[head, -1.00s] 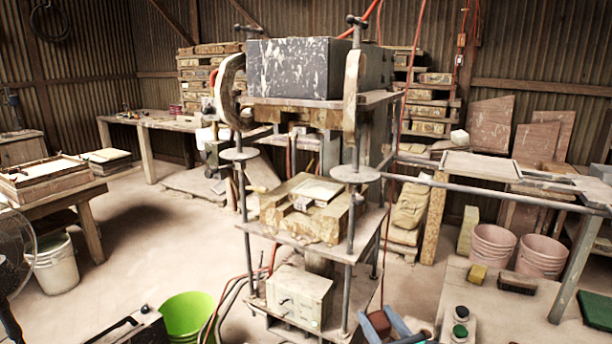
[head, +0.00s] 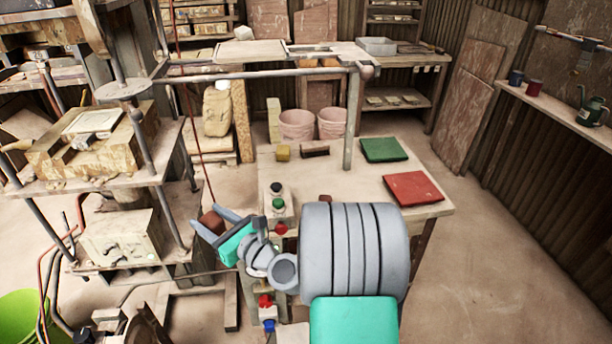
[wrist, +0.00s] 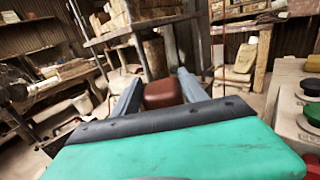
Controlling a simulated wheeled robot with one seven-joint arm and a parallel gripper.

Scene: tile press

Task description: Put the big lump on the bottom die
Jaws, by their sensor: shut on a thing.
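The big lump, a reddish-brown block (head: 210,220), is held between the two grey fingers of my gripper (head: 213,225). The lump also shows between the fingers in the wrist view (wrist: 162,93). The bottom die (head: 50,152) is a worn yellowish block with a pale flat top. It sits on the press's middle plate (head: 95,187) at the left of the head view. My gripper is to the right of the die and lower in the picture, apart from it. The press's upper part is cut off in the head view.
Press posts (head: 147,150) stand around the die. A work table (head: 350,190) to the right holds push buttons, a yellow block, a brush, a green pad (head: 384,149) and a red pad (head: 412,187). A metal rail (head: 260,77) crosses behind. Pink buckets (head: 297,124) stand beyond.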

